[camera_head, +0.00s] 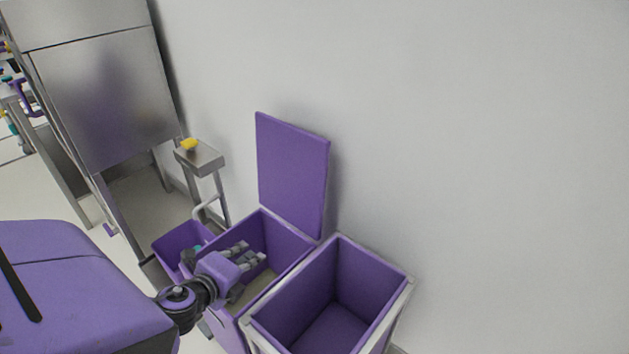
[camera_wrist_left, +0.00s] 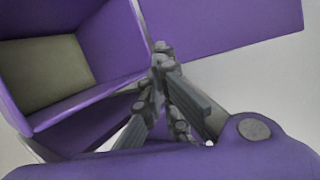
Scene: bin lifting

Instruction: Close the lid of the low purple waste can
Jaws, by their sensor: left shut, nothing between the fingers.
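The low purple waste can (camera_head: 285,233) stands against the wall with its lid (camera_head: 292,175) raised upright at the back. The can's inside is open to view, with a beige floor. My left gripper (camera_head: 254,253) shows in front of the can's opening, below the lid; its exact height is hard to tell. Its grey fingers are shut and empty. In the left wrist view the fingertips (camera_wrist_left: 160,50) are close together. There a flat purple panel, seemingly the lid (camera_wrist_left: 225,22), is at the top right, apart from the fingers as far as I can tell. My right gripper is out of view.
A taller, open purple bin with a pale frame (camera_head: 399,296) stands at the right of the can. A small purple bin (camera_head: 178,240) is at its left. A metal stand (camera_head: 205,160) with a yellow item (camera_head: 189,144) and a steel cabinet (camera_head: 100,95) are behind left.

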